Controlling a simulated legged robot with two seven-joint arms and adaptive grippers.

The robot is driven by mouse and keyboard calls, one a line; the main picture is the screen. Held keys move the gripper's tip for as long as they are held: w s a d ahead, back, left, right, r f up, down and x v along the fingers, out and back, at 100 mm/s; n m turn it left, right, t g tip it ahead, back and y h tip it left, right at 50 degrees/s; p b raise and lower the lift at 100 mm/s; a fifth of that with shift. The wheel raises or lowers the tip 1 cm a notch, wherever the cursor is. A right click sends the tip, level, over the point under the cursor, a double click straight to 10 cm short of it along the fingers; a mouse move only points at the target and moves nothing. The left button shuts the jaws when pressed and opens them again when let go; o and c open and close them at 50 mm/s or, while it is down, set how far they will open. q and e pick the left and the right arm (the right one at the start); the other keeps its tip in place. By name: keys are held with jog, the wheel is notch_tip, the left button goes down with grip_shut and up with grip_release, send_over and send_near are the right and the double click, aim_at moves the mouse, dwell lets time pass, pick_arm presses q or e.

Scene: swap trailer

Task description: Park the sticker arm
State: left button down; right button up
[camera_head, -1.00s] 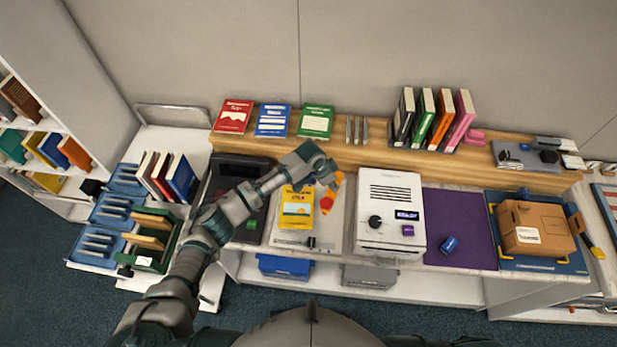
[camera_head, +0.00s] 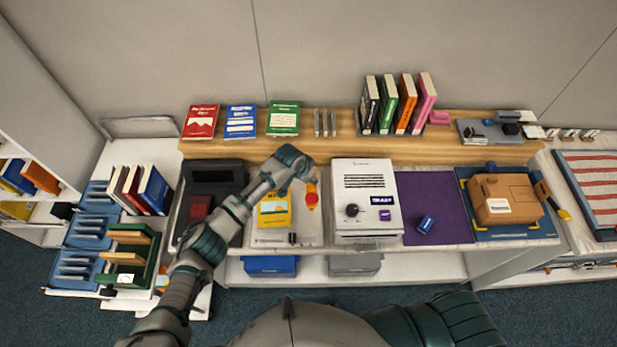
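What looks like the sticker arm is a small orange piece with a red end (camera_head: 312,197). It stands at the right edge of a pale board that holds a yellow picture book (camera_head: 274,209). My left arm reaches in from the lower left across the dark device. My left gripper (camera_head: 304,174) is at the top of the orange piece, pointing down. Its fingers are mostly hidden by the wrist, so I cannot tell whether they grip or only touch it. My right gripper is out of view; only part of my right arm shows at the bottom.
A white machine (camera_head: 364,200) with a dark knob stands just right of the orange piece. A dark device with a red pad (camera_head: 200,208) is left. A purple mat (camera_head: 440,195) and a cardboard box (camera_head: 505,199) lie farther right. Books line the wooden shelf behind.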

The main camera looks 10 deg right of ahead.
pick_arm(q)
jog(key=c, duration=1)
grip_release()
jog(key=shift+w+d+r, duration=0.1)
jog(key=shift+r, duration=0.05)
jog(key=shift+o, duration=0.4)
jog(key=shift+d, duration=0.1)
jog(key=v, duration=1.1)
jog(key=shift+r, duration=0.25)
